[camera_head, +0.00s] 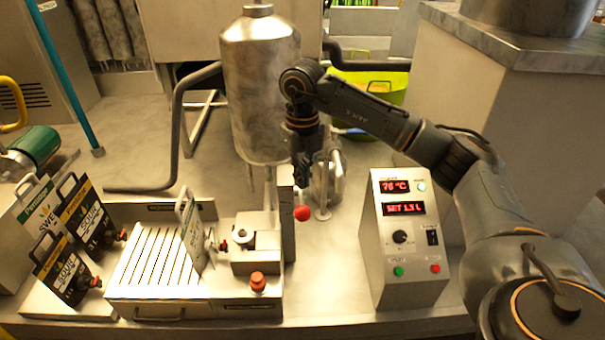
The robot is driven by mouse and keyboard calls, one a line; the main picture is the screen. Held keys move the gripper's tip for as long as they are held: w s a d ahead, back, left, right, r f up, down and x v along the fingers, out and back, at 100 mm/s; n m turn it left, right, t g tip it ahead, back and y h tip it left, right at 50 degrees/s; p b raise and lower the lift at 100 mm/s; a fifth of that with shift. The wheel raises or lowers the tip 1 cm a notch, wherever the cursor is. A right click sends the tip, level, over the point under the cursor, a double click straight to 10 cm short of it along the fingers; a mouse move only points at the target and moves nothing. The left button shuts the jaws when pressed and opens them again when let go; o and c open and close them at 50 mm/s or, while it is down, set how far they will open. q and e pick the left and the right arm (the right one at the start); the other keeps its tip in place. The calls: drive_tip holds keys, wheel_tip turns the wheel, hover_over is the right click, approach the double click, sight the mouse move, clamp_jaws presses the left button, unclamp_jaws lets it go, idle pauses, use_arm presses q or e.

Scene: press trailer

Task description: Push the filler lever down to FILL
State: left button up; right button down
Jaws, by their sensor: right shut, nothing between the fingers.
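The filler lever's red ball knob (302,213) shows at the right side of the bag filler (256,240). Most of the lever's rod is hidden or too small to make out, and no FILL mark can be read. My right gripper (302,178) points down just above the red knob. It is shut and empty, and a small gap seems to lie between its tips and the knob. I cannot tell whether they touch. A bag-in-box carton (191,228) stands on the slatted tray left of the filler head. My left gripper is not in view.
A steel tank (260,90) stands behind the filler. Several juice cartons (60,265) stand at the left. A grey pipe (176,130) curves left of the tank.

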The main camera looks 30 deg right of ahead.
sight(303, 212)
drive_tip(key=shift+f+b, duration=2.15)
drive_tip(key=shift+f, duration=1.35)
drive_tip(key=shift+s+a+f+b, duration=0.15)
drive_tip(key=shift+s+f+b, duration=0.1)
drive_tip(key=shift+f+b, duration=0.35)
drive_tip(key=shift+s+a+f+b, duration=0.1)
drive_tip(key=shift+s+f+b, duration=0.15)
drive_tip(key=shift+f, duration=0.5)
drive_tip(key=f+b, duration=0.2)
drive_tip(key=f, duration=0.1)
drive_tip(key=f+b, duration=0.1)
drive_tip(key=shift+s+a+f, duration=0.15)
drive_tip(key=shift+s+f, duration=0.1)
drive_tip(key=shift+f, duration=0.05)
wheel_tip(303, 212, up, 10)
drive_tip(key=p, duration=0.6)
drive_tip(key=shift+r, duration=0.1)
drive_tip(key=shift+a, duration=0.1)
